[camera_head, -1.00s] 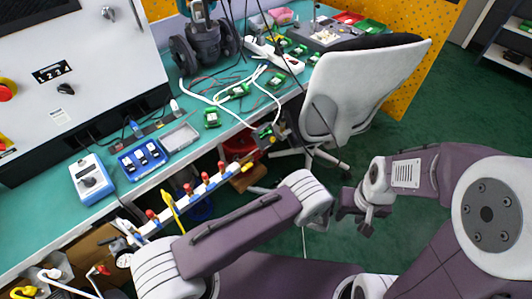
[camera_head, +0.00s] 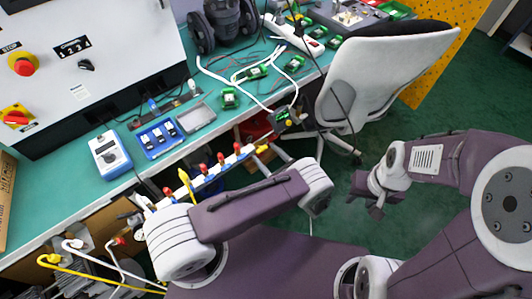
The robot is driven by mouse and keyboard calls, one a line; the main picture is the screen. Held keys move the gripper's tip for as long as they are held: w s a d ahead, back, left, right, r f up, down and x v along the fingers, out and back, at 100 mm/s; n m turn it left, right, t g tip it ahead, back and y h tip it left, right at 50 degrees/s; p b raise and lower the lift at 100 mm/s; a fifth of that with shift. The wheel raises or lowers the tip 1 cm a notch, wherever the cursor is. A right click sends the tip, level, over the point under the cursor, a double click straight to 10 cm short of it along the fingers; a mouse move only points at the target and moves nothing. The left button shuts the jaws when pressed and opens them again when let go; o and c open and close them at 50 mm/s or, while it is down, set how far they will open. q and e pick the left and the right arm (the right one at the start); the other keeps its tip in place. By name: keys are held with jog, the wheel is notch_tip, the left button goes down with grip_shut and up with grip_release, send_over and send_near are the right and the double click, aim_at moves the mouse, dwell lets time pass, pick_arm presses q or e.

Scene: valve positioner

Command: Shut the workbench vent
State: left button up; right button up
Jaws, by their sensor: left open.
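A white pipe manifold (camera_head: 211,178) with several red knobs runs along the front edge of the workbench (camera_head: 75,217). A yellow lever (camera_head: 186,183) stands across the pipe near its left end, and a yellow piece (camera_head: 261,149) sits at its right end. I cannot tell which part is the vent. My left gripper (camera_head: 268,158) is open beside the manifold's right end, largely hidden behind my arm, and holds nothing that I can see. My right gripper (camera_head: 376,208) hangs over the green floor, away from the bench; its jaws are unclear.
A grey chair (camera_head: 375,80) stands at the right against the bench. A control cabinet (camera_head: 95,55) is at the back left. A blue case (camera_head: 158,138), a meter (camera_head: 108,153) and loose cables lie on the bench. Hoses and yellow cables hang below it.

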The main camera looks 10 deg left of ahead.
pick_arm(q)
jog(key=shift+w+a, duration=0.2)
jog(key=shift+a, duration=0.05)
jog(key=c, duration=1.4)
jog(key=shift+o, duration=0.2)
jog(key=n+b, duration=0.2)
jog(key=n, duration=1.5)
jog(key=shift+n+b, duration=0.35)
jog(key=shift+n, duration=0.05)
jog(key=shift+f, duration=0.1)
